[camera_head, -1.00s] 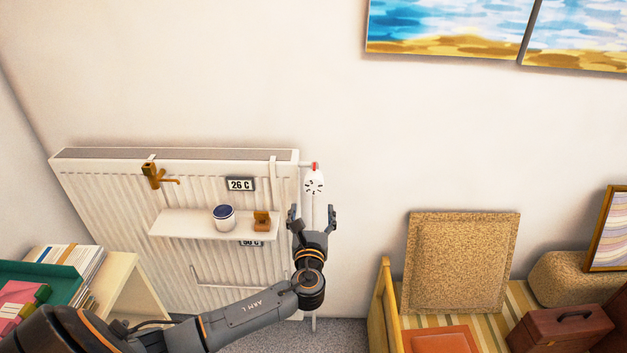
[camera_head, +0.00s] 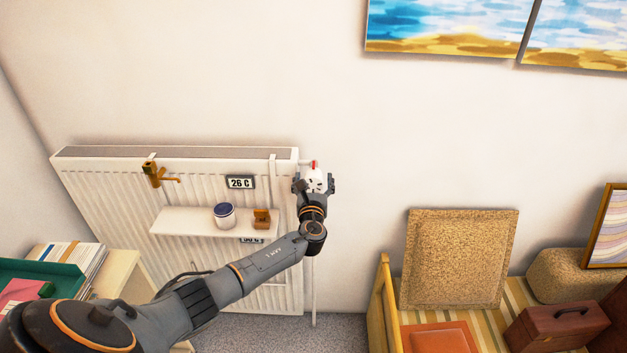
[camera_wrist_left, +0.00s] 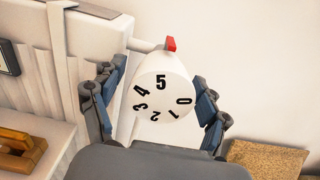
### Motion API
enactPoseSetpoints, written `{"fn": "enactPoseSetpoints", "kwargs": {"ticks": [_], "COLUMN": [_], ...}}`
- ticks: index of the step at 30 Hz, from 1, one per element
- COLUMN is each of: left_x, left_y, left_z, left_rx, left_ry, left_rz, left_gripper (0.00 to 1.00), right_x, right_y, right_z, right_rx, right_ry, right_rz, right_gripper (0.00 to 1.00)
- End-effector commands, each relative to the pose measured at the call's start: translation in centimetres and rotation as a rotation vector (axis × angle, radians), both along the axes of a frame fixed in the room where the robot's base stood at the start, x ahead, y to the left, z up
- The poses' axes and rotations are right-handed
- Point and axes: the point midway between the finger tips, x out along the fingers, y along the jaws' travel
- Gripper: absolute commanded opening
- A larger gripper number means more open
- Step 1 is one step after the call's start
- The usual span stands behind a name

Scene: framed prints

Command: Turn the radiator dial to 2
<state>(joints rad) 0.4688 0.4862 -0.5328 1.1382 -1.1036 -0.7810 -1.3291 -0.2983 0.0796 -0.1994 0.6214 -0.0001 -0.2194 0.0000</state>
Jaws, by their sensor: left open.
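The radiator dial (camera_head: 314,178) is a white round knob at the radiator's upper right corner. In the left wrist view the dial (camera_wrist_left: 162,92) shows black numbers 0 to 5, with the 5 nearest the red marker (camera_wrist_left: 170,44) at the top and the 2 near the bottom. My left gripper (camera_head: 314,184) is open, with one finger on each side of the dial; in the left wrist view the gripper (camera_wrist_left: 155,100) shows gaps between its fingers and the knob. My right gripper is not in view.
The white radiator (camera_head: 110,190) carries a shelf (camera_head: 185,224) with a blue-topped pot (camera_head: 224,215) and a small wooden item (camera_head: 262,218). A "26 C" display (camera_head: 240,182) hangs above it. Wall right of the dial is clear.

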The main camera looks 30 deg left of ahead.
Motion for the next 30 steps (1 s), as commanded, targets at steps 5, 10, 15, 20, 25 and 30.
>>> {"fn": "enactPoseSetpoints", "kwargs": {"ticks": [5, 10, 15, 20, 25, 30], "left_x": [0.0, 0.0, 0.0, 0.0, 0.0, 0.0], "left_y": [0.0, 0.0, 0.0, -0.1, -0.1, -0.1], "left_z": [0.0, 0.0, 0.0, 0.0, -0.1, -0.2], "left_rx": [0.0, 0.0, 0.0, -0.002, -0.021, -0.082], "left_ry": [0.0, 0.0, 0.0, -0.001, -0.014, -0.052], "left_rz": [-0.001, 0.0, -0.001, -0.001, -0.002, -0.001], "left_gripper": [0.71, 0.36, 0.19, 0.19, 0.19, 0.19], "right_x": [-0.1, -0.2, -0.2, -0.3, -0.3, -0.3], "right_y": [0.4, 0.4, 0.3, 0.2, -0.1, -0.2], "right_z": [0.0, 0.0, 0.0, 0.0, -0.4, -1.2], "right_rx": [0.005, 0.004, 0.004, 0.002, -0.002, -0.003], "right_ry": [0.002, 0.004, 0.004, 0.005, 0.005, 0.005], "right_rz": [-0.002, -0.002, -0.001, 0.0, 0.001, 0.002], "right_gripper": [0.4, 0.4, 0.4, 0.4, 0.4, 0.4]}}
